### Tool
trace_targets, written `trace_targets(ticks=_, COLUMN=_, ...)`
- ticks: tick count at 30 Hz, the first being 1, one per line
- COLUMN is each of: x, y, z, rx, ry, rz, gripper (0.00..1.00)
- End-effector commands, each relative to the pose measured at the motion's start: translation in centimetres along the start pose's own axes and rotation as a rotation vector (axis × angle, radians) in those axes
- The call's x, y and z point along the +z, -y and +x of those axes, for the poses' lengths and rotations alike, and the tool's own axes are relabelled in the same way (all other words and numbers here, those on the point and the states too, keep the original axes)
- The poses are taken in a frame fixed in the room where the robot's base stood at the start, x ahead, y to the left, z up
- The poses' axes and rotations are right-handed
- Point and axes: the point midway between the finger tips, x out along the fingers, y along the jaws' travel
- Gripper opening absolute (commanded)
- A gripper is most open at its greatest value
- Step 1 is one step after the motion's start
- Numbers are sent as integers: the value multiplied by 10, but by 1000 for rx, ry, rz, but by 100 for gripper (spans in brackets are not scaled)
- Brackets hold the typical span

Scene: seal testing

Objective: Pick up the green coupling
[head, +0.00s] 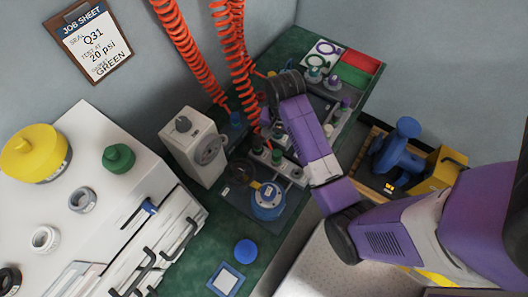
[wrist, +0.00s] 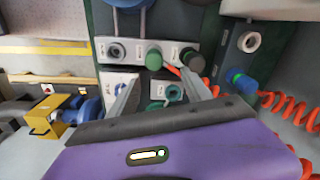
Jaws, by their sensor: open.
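A green round-topped coupling (wrist: 153,57) stands in the middle of a grey socket block in the wrist view, a little beyond my fingertips. A darker green piece (wrist: 193,61) stands to its right, with an orange hose running close to it; I cannot tell how they join. My gripper (wrist: 160,76) is open, with its two fingers apart and nothing visible held between them. In the head view the middle green piece (head: 277,157) shows on the block, just left of my purple arm.
The block's left socket (wrist: 116,51) shows a grey ring. A blue-and-green fitting (wrist: 240,80) with an orange hose stands to the right. A blue gauge (head: 268,200) sits near the block. A white machine (head: 194,147) stands to the left. Orange coiled hoses (head: 242,70) hang close to my arm.

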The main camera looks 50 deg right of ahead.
Motion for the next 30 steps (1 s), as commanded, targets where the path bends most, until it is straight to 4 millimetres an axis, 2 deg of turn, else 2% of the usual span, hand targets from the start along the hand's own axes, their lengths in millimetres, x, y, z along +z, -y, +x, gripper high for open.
trace_targets(ticks=5, x=11, y=-9, z=4, rx=39, ry=44, rz=41, gripper=58)
trace_targets(ticks=14, x=12, y=-9, z=33, rx=37, ry=42, rz=41, gripper=58)
trace_targets(ticks=23, x=13, y=-8, z=72, rx=37, ry=41, rz=41, gripper=58)
trace_targets(ticks=30, x=13, y=-8, z=77, rx=34, ry=38, rz=41, gripper=58)
